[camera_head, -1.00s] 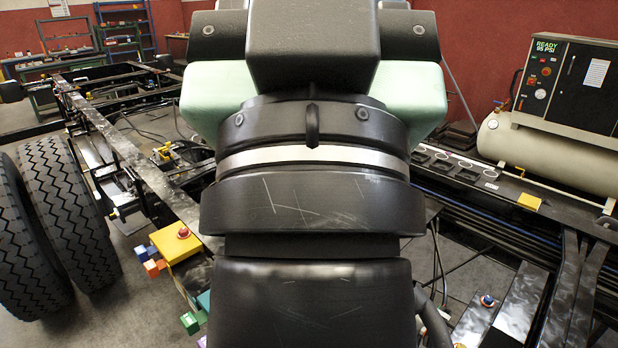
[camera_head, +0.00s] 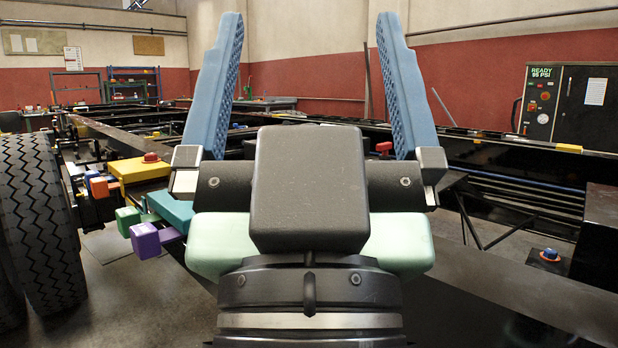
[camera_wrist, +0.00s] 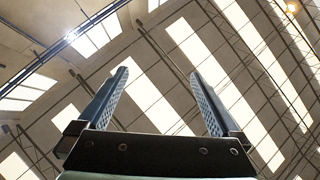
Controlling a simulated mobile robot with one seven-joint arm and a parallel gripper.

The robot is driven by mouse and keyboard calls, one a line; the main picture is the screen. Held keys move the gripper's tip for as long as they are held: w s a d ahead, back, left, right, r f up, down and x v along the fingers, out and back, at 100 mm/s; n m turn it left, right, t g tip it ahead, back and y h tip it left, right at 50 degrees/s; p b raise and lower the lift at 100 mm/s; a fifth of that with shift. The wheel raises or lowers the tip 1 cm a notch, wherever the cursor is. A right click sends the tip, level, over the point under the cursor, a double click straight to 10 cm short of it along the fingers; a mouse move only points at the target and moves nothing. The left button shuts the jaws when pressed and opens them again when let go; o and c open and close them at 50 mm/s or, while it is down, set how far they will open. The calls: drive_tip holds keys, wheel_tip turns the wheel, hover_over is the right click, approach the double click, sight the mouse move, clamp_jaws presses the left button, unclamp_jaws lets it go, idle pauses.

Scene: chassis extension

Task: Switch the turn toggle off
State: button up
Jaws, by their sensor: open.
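My gripper (camera_head: 308,20) points up in the middle of the head view, its two blue ridged fingers wide apart with nothing between them. It also shows in the wrist view (camera_wrist: 158,78), open against the ceiling. I cannot tell which thing is the turn toggle. A yellow box (camera_head: 137,170) with a red knob (camera_head: 150,157) is left of my gripper. Near it are green (camera_head: 128,221), purple (camera_head: 145,240) and teal (camera_head: 170,207) blocks. A blue knob on an orange ring (camera_head: 549,254) sits at the lower right, well apart from my gripper.
Dark chassis rails (camera_head: 515,205) run along the right and back. Large tyres (camera_head: 42,210) stand at the left. A black compressor panel (camera_head: 572,105) reading READY 95 PSI is at the back right. A small red part (camera_head: 384,147) shows behind my right finger.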

wheel_tip(320, 180, down, 7)
drive_tip(key=b, duration=0.3)
drive_tip(key=shift+b, duration=0.4)
drive_tip(key=shift+r, duration=0.1)
drive_tip(key=shift+c, duration=0.3)
